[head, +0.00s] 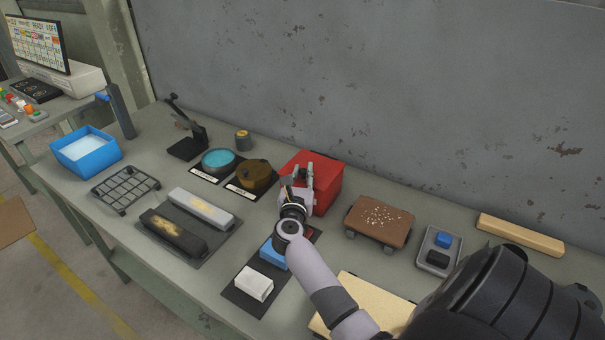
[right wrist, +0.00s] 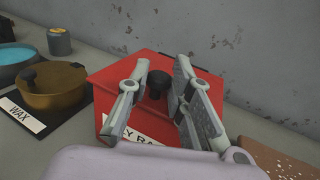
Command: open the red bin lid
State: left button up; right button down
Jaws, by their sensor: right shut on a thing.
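The red bin (head: 327,198) stands at the back of the bench against the grey wall. Its lid (head: 326,163) lies flat on top and looks closed. The lid (right wrist: 112,76) also fills the middle of the right wrist view, with a black knob (right wrist: 157,87) on it and a partly hidden white label (right wrist: 135,136) on the front. My right gripper (head: 303,172) is over the bin. In the right wrist view its fingers (right wrist: 157,75) are on both sides of the knob, shut on it. My left gripper is not in view.
Left of the bin are a brown lidded pot (head: 257,174) and a teal-filled dish (head: 218,160). Right of it is a brown, white-speckled block (head: 380,217). A blue block (head: 271,251) and a white block (head: 254,284) lie under and beside my right arm.

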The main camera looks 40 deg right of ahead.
jog(key=shift+w+d+r+p, duration=0.15)
jog(key=shift+r+p, duration=0.15)
jog(key=shift+r, duration=0.35)
jog(key=shift+d+r+p, duration=0.1)
jog(key=shift+r+p, duration=0.2)
jog(key=shift+r, duration=0.35)
jog(key=r+p, duration=0.1)
jog(key=d+r+p, duration=0.1)
jog(key=d+r, duration=0.1)
jog(key=r, duration=0.1)
jog(key=shift+w+p, duration=0.25)
jog(key=shift+p, duration=0.15)
jog(key=shift+w+d+r+p, duration=0.25)
jog(key=shift+d+r+p, duration=0.55)
jog(key=shift+d+r, duration=0.35)
jog(key=shift+f, duration=0.1)
